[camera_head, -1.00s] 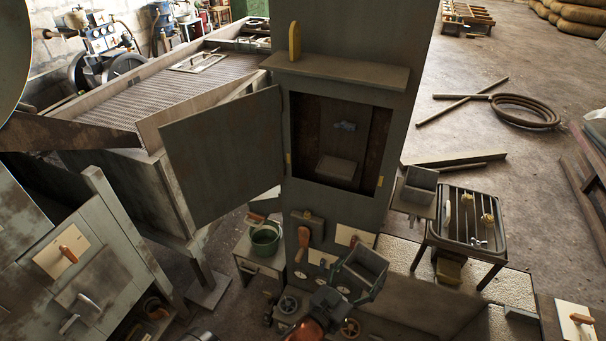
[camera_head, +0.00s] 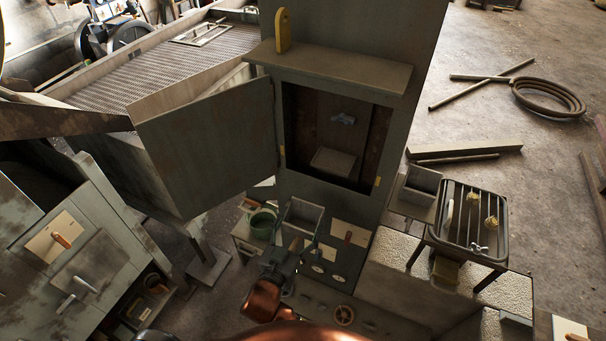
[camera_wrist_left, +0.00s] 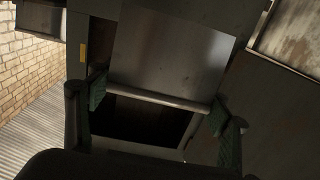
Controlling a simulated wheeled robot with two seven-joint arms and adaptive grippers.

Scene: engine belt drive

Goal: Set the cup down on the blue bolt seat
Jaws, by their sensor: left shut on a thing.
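My left gripper (camera_head: 300,241) is shut on a grey square open-topped cup (camera_head: 303,215), held in the air in front of the column, below and left of the cabinet opening. In the left wrist view the cup's metal wall (camera_wrist_left: 170,58) sits between the two green-padded fingers (camera_wrist_left: 157,104). Inside the open cabinet, a small blue-grey bolt-like piece (camera_head: 343,118) is on the back wall. A pale block-like seat (camera_head: 333,160) lies below it, empty; I cannot tell its colour as blue. The cup is apart from both. My right gripper is not in view.
The cabinet door (camera_head: 207,145) stands open to the left. A ledge (camera_head: 330,67) with a yellow piece (camera_head: 283,30) juts out above the opening. A second grey box (camera_head: 422,180) stands right, beside a wire-topped rack (camera_head: 468,215). A green bucket (camera_head: 263,222) is behind the cup's left side.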

